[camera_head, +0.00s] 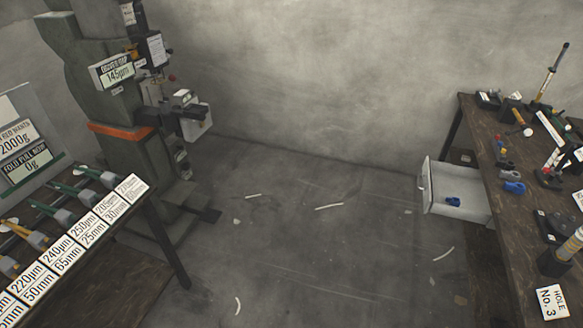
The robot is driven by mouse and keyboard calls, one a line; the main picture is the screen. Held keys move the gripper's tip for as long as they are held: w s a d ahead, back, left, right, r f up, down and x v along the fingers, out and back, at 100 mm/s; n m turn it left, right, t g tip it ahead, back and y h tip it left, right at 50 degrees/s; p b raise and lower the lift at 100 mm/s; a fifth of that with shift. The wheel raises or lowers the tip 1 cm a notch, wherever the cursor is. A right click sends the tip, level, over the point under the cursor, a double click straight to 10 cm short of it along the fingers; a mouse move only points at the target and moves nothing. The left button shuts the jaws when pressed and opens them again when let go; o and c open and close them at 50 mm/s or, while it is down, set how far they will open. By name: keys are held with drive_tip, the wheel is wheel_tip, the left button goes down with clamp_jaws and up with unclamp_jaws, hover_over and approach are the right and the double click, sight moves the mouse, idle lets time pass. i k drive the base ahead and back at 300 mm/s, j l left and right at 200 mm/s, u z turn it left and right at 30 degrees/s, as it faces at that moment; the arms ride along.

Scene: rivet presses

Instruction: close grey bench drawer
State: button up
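The grey bench drawer (456,208) is pulled out from under the dark wooden bench (505,235) on the right. Its front panel, with a pale handle (423,187), faces left toward the open floor. The drawer's back end is hidden under the bench top. My gripper is not in view.
A green rivet press (120,110) with an orange band stands at the back left. A rack table (75,235) with labelled tools fills the lower left. Small tools crowd the right bench top. The floor (310,240) between is open, with a few pale scraps.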

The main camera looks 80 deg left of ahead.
sight(441, 180)
drive_tip(key=k+j+u, duration=0.1)
drive_tip(key=u, duration=0.3)
drive_tip(key=k+j+u, duration=0.1)
drive_tip(key=u, duration=0.3)
drive_tip(key=k+j+u, duration=0.1)
drive_tip(key=u, duration=0.3)
drive_tip(key=j+u, duration=0.35)
drive_tip(key=i+j, duration=0.2)
drive_tip(key=i, duration=0.3)
drive_tip(key=i+j, duration=0.2)
drive_tip(key=i, duration=0.3)
drive_tip(key=i+j+z, duration=0.1)
drive_tip(key=i+j, duration=0.15)
drive_tip(key=i, duration=0.2)
drive_tip(key=i+j, duration=0.2)
drive_tip(key=i, duration=0.3)
drive_tip(key=i+j, duration=0.25)
drive_tip(key=i, duration=0.25)
